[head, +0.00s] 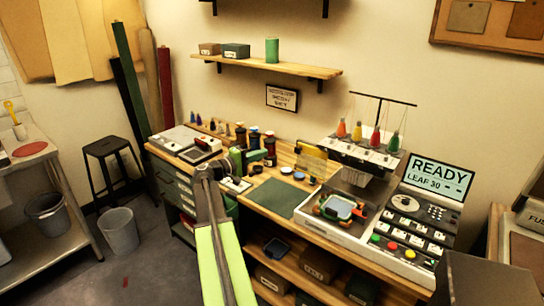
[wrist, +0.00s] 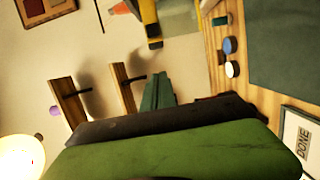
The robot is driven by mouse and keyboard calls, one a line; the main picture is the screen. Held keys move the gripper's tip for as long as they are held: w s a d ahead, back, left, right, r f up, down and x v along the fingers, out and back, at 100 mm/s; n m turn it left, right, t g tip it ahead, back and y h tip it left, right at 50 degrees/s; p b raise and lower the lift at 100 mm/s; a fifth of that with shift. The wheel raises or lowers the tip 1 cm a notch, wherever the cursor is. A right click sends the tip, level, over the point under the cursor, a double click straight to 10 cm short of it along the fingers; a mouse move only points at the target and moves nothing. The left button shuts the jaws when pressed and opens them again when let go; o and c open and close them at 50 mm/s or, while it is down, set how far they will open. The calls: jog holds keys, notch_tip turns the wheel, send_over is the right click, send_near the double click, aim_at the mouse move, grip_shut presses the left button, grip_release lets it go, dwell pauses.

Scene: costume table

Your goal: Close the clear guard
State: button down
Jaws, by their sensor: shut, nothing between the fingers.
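The clear guard (head: 310,160) stands raised at the left side of the embroidery machine (head: 375,165), a see-through panel with a yellow edge. It also shows at the top of the wrist view (wrist: 182,18), with its yellow and black edge beside it. My gripper (head: 207,172) is shut and empty, over the front left part of the bench, well to the left of the guard and apart from it. The machine's display reads "READY LEAF 30".
A dark green mat (head: 281,197) lies between my gripper and the machine, with small blue and white lids (head: 287,171) behind it. Thread spools (head: 254,139) stand behind my gripper. A framed hoop (head: 340,208) sits on the machine. A "DONE" card (wrist: 302,135) lies near my gripper.

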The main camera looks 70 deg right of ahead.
jog(key=s+d, duration=0.6)
jog(key=s, duration=0.2)
jog(key=shift+d, duration=0.2)
